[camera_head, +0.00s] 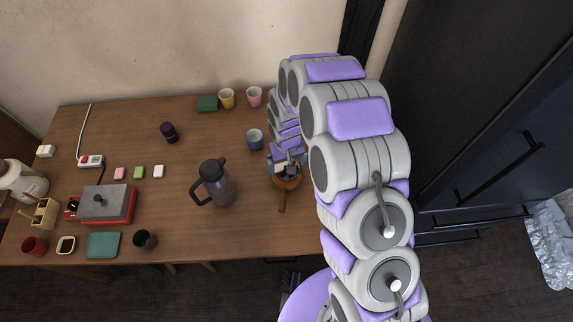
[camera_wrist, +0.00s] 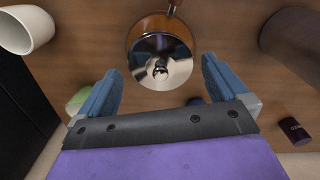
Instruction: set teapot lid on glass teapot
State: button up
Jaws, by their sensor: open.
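In the wrist view, an amber-brown round pot (camera_wrist: 136,35), which seems to be the glass teapot, stands beyond my fingers. It also shows beneath my gripper in the head view (camera_head: 288,183), with a brown handle pointing toward the near edge. A shiny metal lid (camera_wrist: 178,70) with a small knob appears over the pot's top. I cannot tell whether it is fully seated. My gripper (camera_wrist: 160,88) is open, its blue fingers apart on either side of the lid in the picture, with nothing between them. My gripper partly hides the pot in the head view (camera_head: 286,161).
A dark pitcher (camera_head: 218,188) stands left of the pot, and a blue cup (camera_head: 255,139) stands behind it. A white cup (camera_wrist: 25,28) shows in the wrist view. Yellow (camera_head: 227,98) and pink (camera_head: 254,96) cups stand by the wall. A dark cabinet (camera_head: 490,110) is at right.

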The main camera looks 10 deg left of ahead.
notch_tip(320, 180, up, 15)
jog(key=p, duration=0.1)
jog(key=shift+p, duration=0.4)
jog(key=shift+a+f, duration=0.1)
jog(key=s+d+r+m, duration=0.2)
jog(key=s+d+r, duration=0.8)
jog(key=d+r, duration=0.3)
jog(key=s+d+r+m, duration=0.1)
jog(key=s+d, duration=0.2)
jog(key=s, duration=0.4)
jog(key=s+d+r+m+g, duration=0.1)
jog(key=s+d, duration=0.3)
jog(key=s, duration=0.3)
jog(key=s+d+r+m, duration=0.2)
jog(key=s+d, duration=0.1)
jog(key=s, duration=0.4)
jog(key=shift+d+g, duration=0.25)
jog(key=shift+g, duration=0.15)
